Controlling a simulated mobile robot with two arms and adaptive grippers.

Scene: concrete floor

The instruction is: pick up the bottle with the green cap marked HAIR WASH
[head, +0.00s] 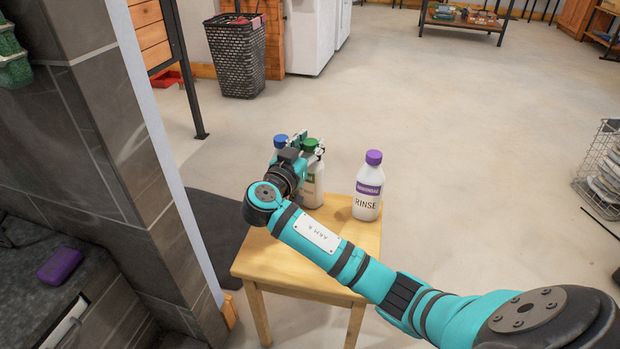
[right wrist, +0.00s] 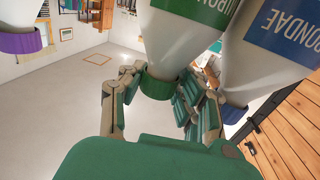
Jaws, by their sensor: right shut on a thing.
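The bottle with the green cap (head: 312,190) is white with a green label, on or just over the small wooden table (head: 285,268); I cannot tell if its base touches. Its lettering is mostly hidden by my arm. My right gripper (head: 308,154) is shut on it near the cap. In the right wrist view the green cap (right wrist: 166,84) is between my two fingers (right wrist: 170,72). A blue-capped bottle (head: 281,141) stands close beside it, mostly hidden. A purple-capped bottle (head: 367,190) marked RINSE stands apart to the right. My left gripper is not in view.
A tiled wall (head: 100,130) is close to the left of the table. A wire basket (head: 603,170) stands at the far right. A dark woven basket (head: 237,60) stands at the back. The floor behind and right of the table is clear.

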